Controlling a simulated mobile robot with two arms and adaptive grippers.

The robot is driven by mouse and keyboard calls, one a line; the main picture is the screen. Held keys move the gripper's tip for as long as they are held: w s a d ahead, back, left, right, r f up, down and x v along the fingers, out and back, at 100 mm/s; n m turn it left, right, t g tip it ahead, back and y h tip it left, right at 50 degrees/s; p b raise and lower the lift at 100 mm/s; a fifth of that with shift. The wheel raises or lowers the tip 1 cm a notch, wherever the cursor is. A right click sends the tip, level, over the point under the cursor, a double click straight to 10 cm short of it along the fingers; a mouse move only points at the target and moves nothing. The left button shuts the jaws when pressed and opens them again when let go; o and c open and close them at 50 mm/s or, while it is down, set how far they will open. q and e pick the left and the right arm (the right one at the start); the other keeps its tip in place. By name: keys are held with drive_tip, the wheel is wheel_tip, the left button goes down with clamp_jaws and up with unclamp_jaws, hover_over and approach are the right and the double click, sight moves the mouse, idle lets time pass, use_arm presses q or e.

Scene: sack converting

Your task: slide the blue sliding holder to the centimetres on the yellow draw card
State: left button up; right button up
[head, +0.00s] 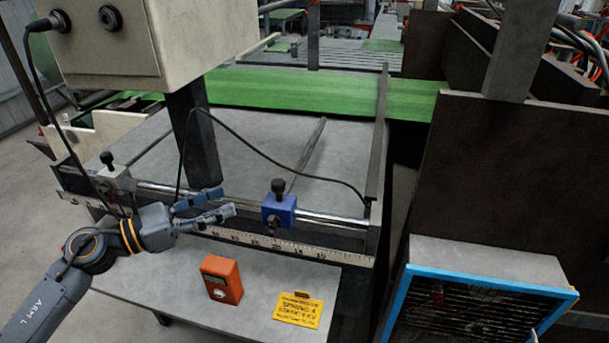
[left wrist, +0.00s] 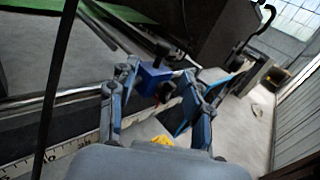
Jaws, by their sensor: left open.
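The blue sliding holder (head: 279,210) with a black knob on top sits on a chrome rail, above a cream ruler strip (head: 262,241). The yellow draw card (head: 298,309) lies on the grey table in front; only part of its print is legible to me. My left gripper (head: 232,202) is open and empty, to the left of the blue holder and apart from it in the head view. In the left wrist view the blue holder (left wrist: 153,78) shows between the open fingers, beyond their tips. My right gripper is not in view.
An orange box (head: 221,279) stands on the table left of the card. Another holder (head: 114,173), grey with a black knob, sits at the rail's left end. A black cable loops above the rail. A blue-framed unit (head: 485,300) stands at the right.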

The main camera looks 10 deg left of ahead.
sight(275, 182)
use_arm(q)
drive_tip(key=shift+m+g, duration=0.3)
drive_tip(key=shift+m, duration=0.2)
drive_tip(key=p+x, duration=0.2)
drive_tip(key=x, duration=0.2)
drive_tip(key=p+x, duration=0.2)
drive_tip(key=x, duration=0.2)
drive_tip(key=p+x, duration=0.2)
drive_tip(key=x, duration=0.2)
drive_tip(key=shift+s+d+r, duration=0.15)
drive_tip(key=shift+d+r, duration=0.1)
drive_tip(key=shift+r, duration=0.15)
drive_tip(key=shift+w+d+f, duration=0.15)
drive_tip(key=shift+w+d, duration=0.15)
drive_tip(key=shift+d, duration=0.05)
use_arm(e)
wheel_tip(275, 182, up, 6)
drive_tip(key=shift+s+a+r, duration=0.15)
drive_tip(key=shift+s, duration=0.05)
use_arm(q)
clamp_jaws()
